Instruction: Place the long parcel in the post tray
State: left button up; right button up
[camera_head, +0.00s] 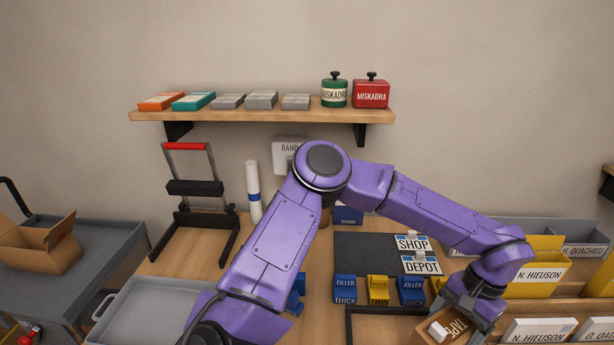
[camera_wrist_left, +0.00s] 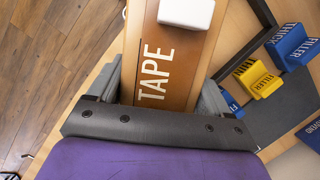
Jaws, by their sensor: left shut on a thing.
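My left gripper (camera_head: 478,308) reaches across to the lower right in the head view. It is shut on a brown box marked TAPE (camera_head: 446,333), which is cut off by the bottom edge of the picture. In the left wrist view the same box (camera_wrist_left: 152,65) lies between the two fingers (camera_wrist_left: 165,95), with a white block (camera_wrist_left: 186,12) on its face. I cannot tell if this box is the long parcel. A shallow grey tray (camera_head: 127,318) lies at the lower left of the desk; it bears no readable label. My right gripper is not in view.
Blue and yellow FILLER pieces (camera_head: 378,290) stand beside a dark mat (camera_head: 362,256) with SHOP and DEPOT labels. Labelled sorters (camera_head: 535,275) fill the right. A black frame stand (camera_head: 196,225) and white tube (camera_head: 253,190) stand behind. A shelf (camera_head: 262,116) hangs above.

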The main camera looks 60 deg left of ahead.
aim_at(152, 320)
jog(key=u, duration=0.05)
jog(key=k, duration=0.8)
jog(key=u, duration=1.9)
jog(key=i, duration=0.5)
jog(key=u, duration=0.1)
